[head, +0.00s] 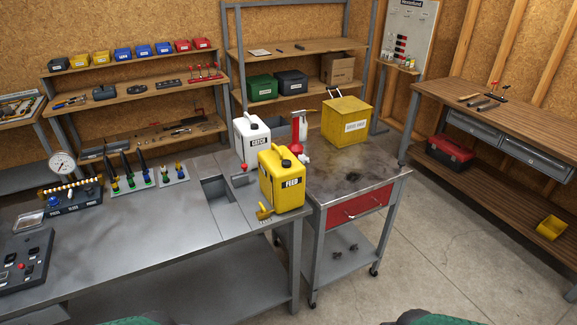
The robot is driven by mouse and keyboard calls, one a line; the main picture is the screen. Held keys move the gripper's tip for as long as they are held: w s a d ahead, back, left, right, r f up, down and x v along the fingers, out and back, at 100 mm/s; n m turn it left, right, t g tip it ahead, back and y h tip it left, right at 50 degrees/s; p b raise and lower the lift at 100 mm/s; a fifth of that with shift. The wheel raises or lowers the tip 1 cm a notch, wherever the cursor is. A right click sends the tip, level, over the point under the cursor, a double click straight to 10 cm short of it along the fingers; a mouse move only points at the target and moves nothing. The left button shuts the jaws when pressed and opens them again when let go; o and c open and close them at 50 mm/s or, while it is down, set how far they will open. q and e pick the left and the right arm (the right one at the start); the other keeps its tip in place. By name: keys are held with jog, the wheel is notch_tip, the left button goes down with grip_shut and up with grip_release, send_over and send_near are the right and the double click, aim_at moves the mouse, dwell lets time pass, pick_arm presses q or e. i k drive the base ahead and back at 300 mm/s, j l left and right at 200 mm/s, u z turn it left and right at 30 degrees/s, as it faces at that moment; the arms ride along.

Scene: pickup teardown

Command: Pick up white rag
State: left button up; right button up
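I cannot make out a white rag anywhere in the head view. A yellow box (347,122) with a white label, too small to read surely, stands at the back of the grey cart top (345,175). A red and white bottle-like thing (297,128) stands to the left of the box, partly hidden by the yellow FEED jug (281,180). Neither of my grippers is in view. Only dark green parts, probably of my own arms, show at the bottom edge.
A white CATCH jug (252,137) stands behind the FEED jug. A yellow-handled brush (265,212) lies by the FEED jug.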

aim_at(302, 157)
jog(key=i+l+u, duration=0.15)
jog(key=u, duration=0.2)
jog(key=i+l+u, duration=0.35)
jog(key=l+u, duration=0.15)
jog(key=u, duration=0.2)
jog(key=i+l, duration=0.15)
jog(key=l, duration=0.25)
jog(key=i+l+u, duration=0.1)
jog(key=l, duration=0.25)
jog(key=i+l, duration=0.25)
jog(key=l, duration=0.15)
jog(key=i+l+u, duration=0.1)
jog(key=l, duration=0.3)
jog(key=i+l, duration=0.15)
jog(key=l, duration=0.25)
jog(key=i+l+u, duration=0.1)
jog(key=l, duration=0.3)
jog(key=i+l, duration=0.2)
jog(key=l, duration=0.2)
jog(key=u, duration=0.05)
